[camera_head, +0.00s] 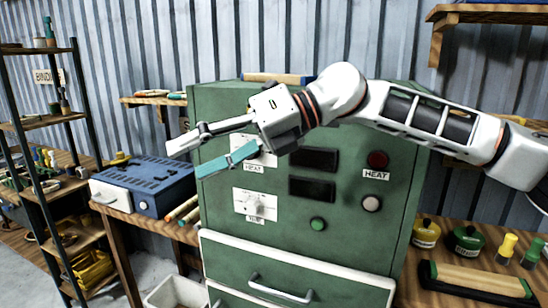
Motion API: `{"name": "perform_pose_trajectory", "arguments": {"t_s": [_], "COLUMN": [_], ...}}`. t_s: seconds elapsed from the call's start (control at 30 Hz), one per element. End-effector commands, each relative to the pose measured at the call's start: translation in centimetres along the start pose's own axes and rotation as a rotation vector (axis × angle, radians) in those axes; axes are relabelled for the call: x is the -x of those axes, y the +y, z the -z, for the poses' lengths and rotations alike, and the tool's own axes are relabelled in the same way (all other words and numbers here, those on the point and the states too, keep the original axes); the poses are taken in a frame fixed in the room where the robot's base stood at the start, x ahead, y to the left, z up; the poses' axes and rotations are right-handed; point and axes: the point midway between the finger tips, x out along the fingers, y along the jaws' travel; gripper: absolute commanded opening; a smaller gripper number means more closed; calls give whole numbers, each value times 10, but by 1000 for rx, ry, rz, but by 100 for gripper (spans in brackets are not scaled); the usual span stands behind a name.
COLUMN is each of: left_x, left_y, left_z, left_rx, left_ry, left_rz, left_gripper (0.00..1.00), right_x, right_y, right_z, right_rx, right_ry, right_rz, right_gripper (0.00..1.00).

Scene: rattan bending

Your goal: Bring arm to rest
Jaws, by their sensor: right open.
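My right arm reaches in from the right edge across the front of the green heating cabinet (345,235). My right gripper (187,160) points left, before the cabinet's upper left part. It is open and empty, with one white finger and one teal finger spread apart. The arm covers part of the cabinet's upper panel. My left gripper is not in view.
A blue box (150,187) stands on a wooden bench left of the cabinet. A metal shelf rack (30,150) stands at the far left. Yellow and green jars and a black tray (430,286) holding a wooden piece are at the lower right. A white bin (172,293) is below.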

Motion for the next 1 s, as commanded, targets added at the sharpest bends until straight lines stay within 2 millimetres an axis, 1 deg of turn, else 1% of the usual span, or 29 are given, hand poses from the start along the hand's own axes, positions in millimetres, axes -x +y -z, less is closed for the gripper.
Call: {"name": "perform_pose_trajectory", "arguments": {"t_s": [0.03,0.1,0.23,0.37,0.47,0.57,0.67,0.77,0.87,0.97,1.0], "left_x": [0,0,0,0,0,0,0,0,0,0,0], "left_y": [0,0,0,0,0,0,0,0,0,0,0], "left_z": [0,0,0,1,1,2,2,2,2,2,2], "left_rx": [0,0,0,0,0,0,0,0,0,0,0], "left_ry": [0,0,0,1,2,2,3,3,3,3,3], "left_rz": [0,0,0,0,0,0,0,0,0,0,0], "left_gripper": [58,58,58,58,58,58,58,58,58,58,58], "right_x": [-12,-25,-41,-48,-50,-47,-43,-36,-29,-21,-18], "right_y": [-3,-3,-6,-13,-24,-40,-60,-87,-118,-152,-167], "right_z": [8,13,20,25,27,30,35,43,56,74,83], "right_rx": [-44,-101,-217,-347,-455,-568,-689,-815,-944,-1079,-1133], "right_ry": [-16,-50,-123,-210,-285,-367,-453,-544,-640,-739,-779], "right_rz": [-64,-147,-291,-422,-513,-594,-666,-726,-774,-812,-822], "right_gripper": [58,58,58,58,58,58,58,58,58,58,58]}}
